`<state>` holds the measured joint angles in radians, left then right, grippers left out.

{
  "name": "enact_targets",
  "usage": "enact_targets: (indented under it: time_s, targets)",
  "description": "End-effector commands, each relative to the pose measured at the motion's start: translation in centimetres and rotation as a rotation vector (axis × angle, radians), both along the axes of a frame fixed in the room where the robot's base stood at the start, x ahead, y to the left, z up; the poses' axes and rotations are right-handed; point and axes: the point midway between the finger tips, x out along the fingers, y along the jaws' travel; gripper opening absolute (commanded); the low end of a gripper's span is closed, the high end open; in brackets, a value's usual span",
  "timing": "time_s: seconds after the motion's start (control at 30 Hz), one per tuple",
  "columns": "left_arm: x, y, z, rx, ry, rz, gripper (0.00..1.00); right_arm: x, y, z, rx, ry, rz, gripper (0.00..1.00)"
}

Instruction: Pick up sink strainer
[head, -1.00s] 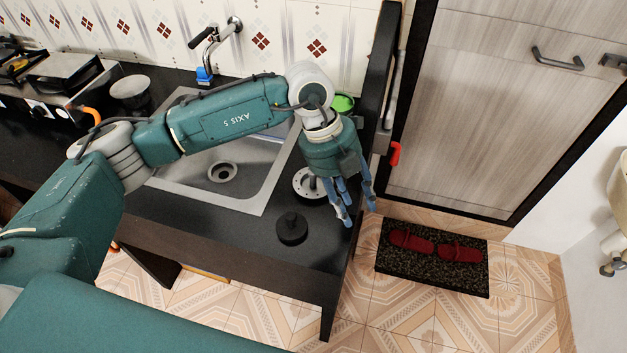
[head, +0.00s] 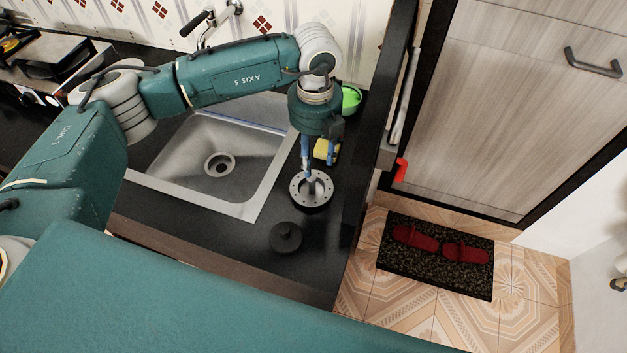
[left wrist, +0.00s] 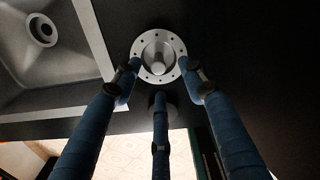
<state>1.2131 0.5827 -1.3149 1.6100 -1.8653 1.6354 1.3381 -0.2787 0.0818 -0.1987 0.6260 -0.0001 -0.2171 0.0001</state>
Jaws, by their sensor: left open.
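The sink strainer (head: 298,188) is a round silver piece with a perforated rim and a knob in its middle. It sits on the black counter just right of the sink. In the left wrist view the strainer (left wrist: 141,70) lies between the fingertips. My left gripper (head: 307,171) points down at it with blue fingers spread, and it also shows in the left wrist view (left wrist: 158,85). The fingers are open around the knob; whether they touch the rim cannot be told. My right gripper is not in view.
A black round stopper (head: 286,238) lies in front of the strainer. The sink basin (head: 190,160) is to its left. A yellow sponge (head: 327,152) and a green bowl (head: 350,99) are behind. A black panel (head: 362,185) bounds the counter's right side.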

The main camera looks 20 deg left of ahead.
Motion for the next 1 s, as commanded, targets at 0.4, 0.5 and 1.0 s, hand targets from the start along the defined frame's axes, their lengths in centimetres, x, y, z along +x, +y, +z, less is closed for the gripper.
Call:
enact_targets:
  time_s: [0.4,0.5,1.0]
  targets:
    - [-0.7,0.4,-4.1,0.001,0.004,-0.001,0.42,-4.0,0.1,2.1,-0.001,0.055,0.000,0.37]
    - [-1.0,0.5,-5.7,-0.001,0.003,-0.001,0.42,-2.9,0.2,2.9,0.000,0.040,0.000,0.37]
    - [-0.8,0.5,-7.7,-0.002,-0.002,-0.001,0.22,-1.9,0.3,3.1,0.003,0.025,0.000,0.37]
